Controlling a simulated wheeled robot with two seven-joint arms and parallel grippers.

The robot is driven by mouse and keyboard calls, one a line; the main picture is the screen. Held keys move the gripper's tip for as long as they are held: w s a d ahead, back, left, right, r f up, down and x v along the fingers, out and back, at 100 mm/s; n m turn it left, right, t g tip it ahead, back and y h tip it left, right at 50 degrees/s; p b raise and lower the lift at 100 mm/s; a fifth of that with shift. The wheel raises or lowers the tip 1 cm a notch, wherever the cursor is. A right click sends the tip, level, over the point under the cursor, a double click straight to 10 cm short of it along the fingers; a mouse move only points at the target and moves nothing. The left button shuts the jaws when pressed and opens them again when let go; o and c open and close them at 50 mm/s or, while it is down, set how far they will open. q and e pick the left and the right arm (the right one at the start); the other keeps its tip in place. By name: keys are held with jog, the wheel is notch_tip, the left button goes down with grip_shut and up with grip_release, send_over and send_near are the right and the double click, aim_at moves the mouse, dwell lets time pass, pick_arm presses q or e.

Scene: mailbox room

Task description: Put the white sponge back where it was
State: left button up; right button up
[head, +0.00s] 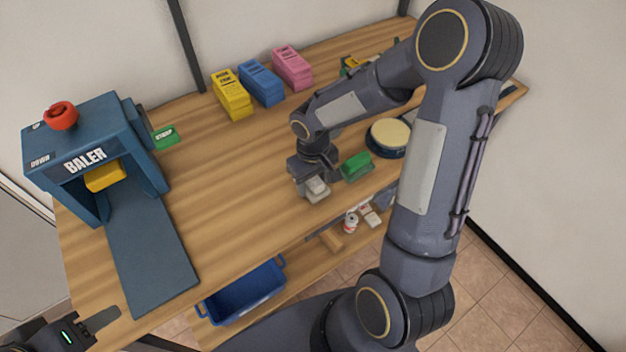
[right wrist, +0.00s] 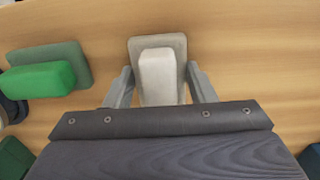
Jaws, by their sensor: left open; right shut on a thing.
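The white sponge (head: 316,186) is between the fingers of my right gripper (head: 310,187), low over the wooden table near its front edge. In the right wrist view the white sponge (right wrist: 162,78) lies over a grey-beige pad (right wrist: 178,42) that shows behind it and at its sides. My right gripper (right wrist: 160,85) is shut on the sponge, one finger at each side. I cannot tell whether the sponge touches the pad. My left gripper (head: 100,322) is at the bottom left corner, open and empty, only partly in view.
A green block (right wrist: 38,80) on a darker green pad (right wrist: 68,58) is close by on the left in the wrist view. A round cream-topped thing (head: 390,132) stands behind. The blue baler (head: 85,140) is at left. The table's middle is clear.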

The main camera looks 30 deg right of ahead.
jog(key=shift+f, duration=0.2)
jog(key=o, duration=0.9)
notch_tip(320, 180, up, 11)
jog(key=s+a+r+t+y, duration=0.1)
jog(key=s+r+t, duration=0.1)
jog(key=s, duration=0.3)
jog(key=s+a+r+m+t+y, duration=0.1)
jog(key=s+r, duration=0.1)
jog(key=s, duration=0.4)
jog(key=s+a+r+m+t+y, duration=0.1)
jog(key=s+a+r+t, duration=0.1)
jog(key=s, duration=0.3)
jog(key=shift+s+a+r+t+y, duration=0.1)
jog(key=shift+s+r+t+y, duration=0.2)
jog(key=shift+y, duration=0.1)
